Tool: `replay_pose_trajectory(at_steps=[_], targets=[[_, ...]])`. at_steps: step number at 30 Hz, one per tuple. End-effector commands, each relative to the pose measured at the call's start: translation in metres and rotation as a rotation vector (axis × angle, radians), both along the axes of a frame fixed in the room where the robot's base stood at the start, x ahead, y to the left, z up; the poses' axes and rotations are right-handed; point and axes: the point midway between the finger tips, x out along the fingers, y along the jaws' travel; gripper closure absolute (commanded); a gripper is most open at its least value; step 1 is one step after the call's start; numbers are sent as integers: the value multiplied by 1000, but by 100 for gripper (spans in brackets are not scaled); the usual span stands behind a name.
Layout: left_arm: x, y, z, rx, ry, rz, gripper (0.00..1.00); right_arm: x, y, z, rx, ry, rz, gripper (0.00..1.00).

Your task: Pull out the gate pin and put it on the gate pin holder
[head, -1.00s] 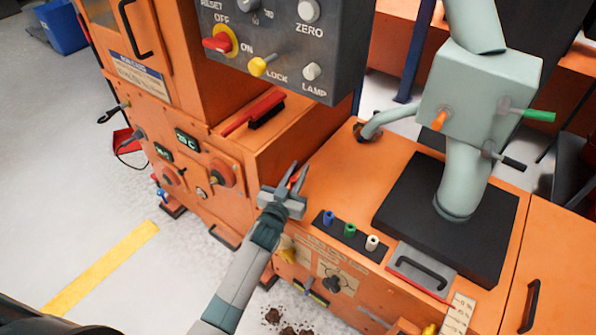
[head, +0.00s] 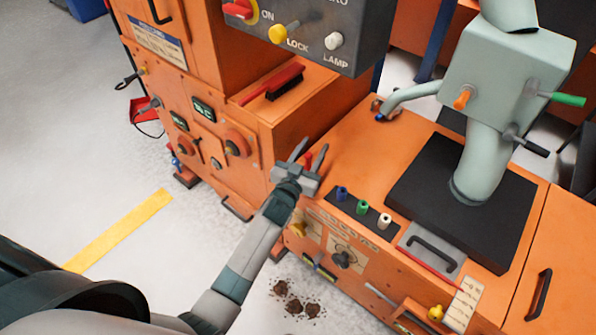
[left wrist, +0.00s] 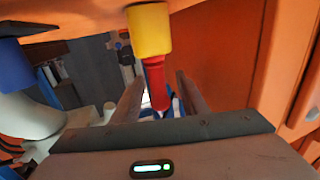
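My left gripper (head: 305,163) is open, with its two fingers apart, above the near left corner of the orange machine's top. A small red part (head: 308,160) shows by its fingers. In the left wrist view, a red piece (left wrist: 154,82) below a yellow cylinder (left wrist: 149,31) appears between the open fingers (left wrist: 155,92); contact is not visible. Which part is the gate pin or its holder I cannot tell for certain. A grey-green box (head: 505,75) on a pipe bears an orange knob (head: 463,98), a green handle (head: 566,99) and a black handle (head: 530,146). My right gripper is out of view.
Blue, green and white pegs stand in a black strip (head: 358,207) right of my gripper. A red-handled brush (head: 272,84) lies on a ledge behind. A control panel (head: 345,40) overhangs that ledge. A curved pipe (head: 412,94) stands farther back. Dark crumbs lie on the floor.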

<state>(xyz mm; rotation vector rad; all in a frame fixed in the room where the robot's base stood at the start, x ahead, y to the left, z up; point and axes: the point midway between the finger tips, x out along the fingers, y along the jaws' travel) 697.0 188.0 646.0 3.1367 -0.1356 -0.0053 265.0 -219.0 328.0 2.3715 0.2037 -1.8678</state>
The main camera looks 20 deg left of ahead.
Motion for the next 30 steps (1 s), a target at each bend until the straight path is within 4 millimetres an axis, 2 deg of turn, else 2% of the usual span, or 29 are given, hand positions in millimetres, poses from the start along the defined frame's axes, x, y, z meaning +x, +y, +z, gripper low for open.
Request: replay_pose_trajectory(at_steps=[8,24,30], targets=[[-32,3,-1,-1,2,0,60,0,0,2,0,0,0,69],[-133,12,0,0,1,0,60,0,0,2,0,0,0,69],[-158,14,0,0,0,0,60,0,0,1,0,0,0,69]])
